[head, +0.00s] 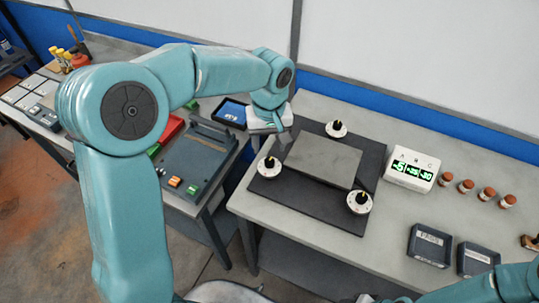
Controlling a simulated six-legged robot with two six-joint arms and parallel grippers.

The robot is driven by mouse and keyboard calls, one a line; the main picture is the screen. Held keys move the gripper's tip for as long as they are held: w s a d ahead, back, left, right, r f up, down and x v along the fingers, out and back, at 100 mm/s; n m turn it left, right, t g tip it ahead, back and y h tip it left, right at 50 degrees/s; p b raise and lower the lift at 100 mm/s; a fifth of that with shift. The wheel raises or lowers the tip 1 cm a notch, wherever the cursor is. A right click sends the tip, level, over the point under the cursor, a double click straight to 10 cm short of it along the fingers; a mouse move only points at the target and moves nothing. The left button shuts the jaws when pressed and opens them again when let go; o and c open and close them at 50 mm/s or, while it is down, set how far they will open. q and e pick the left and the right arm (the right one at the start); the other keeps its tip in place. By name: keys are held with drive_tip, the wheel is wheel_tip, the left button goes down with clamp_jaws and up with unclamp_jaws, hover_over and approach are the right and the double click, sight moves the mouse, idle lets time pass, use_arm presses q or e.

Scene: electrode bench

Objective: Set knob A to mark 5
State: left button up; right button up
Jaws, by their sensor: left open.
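Three knobs with pale round dials and dark pointed tops stand around a grey block (322,162) on a dark mat (310,205): a back knob (336,130), a left knob (268,167) and a front right knob (359,202). Their letters and marks are too small to read, so I cannot tell which is knob A. A white display box (411,170) shows three green numbers. The first looks like 5, perhaps with a minus sign. My left gripper (284,138) is open above the mat's back left side, between the left and back knobs. My right gripper is out of view.
Several brown-capped jars (466,186) stand right of the display. Two dark boxes (429,245) lie at the bench's front right. A side table at left holds a grey panel (190,165) and a blue-screened tablet (230,112). Bare bench (395,215) lies right of the mat.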

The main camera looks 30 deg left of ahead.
sight(269, 161)
use_arm(q)
wheel_tip(269, 161, down, 6)
drive_tip(key=shift+w+r, duration=0.15)
drive_tip(key=shift+f, duration=0.2)
drive_tip(key=shift+s+d, duration=0.1)
drive_tip(key=shift+s, duration=0.1)
drive_tip(key=shift+w, duration=0.1)
clamp_jaws()
